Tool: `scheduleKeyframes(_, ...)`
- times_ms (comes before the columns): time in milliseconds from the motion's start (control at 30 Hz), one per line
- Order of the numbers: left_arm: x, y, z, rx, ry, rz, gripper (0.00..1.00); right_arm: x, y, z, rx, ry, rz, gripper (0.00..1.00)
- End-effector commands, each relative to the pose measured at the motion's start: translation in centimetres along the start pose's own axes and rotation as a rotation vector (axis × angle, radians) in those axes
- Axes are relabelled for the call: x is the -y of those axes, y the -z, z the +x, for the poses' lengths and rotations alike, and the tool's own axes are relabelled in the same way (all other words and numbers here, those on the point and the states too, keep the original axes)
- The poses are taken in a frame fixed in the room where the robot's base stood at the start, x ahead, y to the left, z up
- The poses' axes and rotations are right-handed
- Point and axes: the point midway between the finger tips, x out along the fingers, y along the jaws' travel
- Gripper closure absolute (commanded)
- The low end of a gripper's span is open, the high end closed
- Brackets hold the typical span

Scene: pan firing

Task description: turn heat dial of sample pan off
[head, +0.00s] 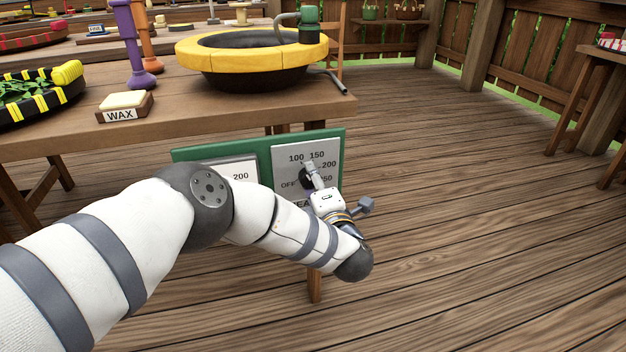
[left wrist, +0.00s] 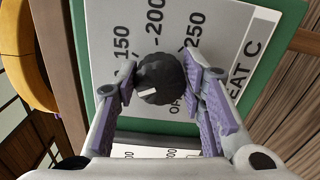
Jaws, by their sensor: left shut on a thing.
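The black heat dial (head: 305,181) sits on a pale plate (head: 284,154) marked OFF, 100, 150, 200 and 250, on a green panel (head: 218,145) below the table edge. My left gripper (head: 313,172) reaches the dial from the front. In the left wrist view, the purple fingertips (left wrist: 160,74) are on either side of the dial (left wrist: 160,76), shut on it. My right gripper is not in view.
A black pan with a yellow rim (head: 180,50) stands on the wooden table (head: 200,112) above the panel. A second plate (head: 240,176) is left of the dial, partly behind my arm. A WAX block (head: 124,105) is on the table. The deck floor at right is open.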

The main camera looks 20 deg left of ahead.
Motion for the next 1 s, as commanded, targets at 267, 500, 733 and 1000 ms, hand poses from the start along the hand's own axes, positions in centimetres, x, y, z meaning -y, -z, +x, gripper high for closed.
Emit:
scheduleKeyframes(267,-0.02,-0.05,-0.07,0.002,0.003,-0.259,0.91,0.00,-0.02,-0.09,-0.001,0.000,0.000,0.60)
scheduleKeyframes(500,-0.10,-0.01,-0.08,0.002,0.004,-0.488,0.91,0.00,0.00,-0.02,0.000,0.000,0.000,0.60)
scheduleKeyframes(733,-0.20,0.03,-0.08,0.002,0.004,-0.706,0.91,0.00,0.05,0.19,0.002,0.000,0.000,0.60)
scheduleKeyframes(1000,-0.26,0.12,-0.07,0.002,0.004,-0.963,0.91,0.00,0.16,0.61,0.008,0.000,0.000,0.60)
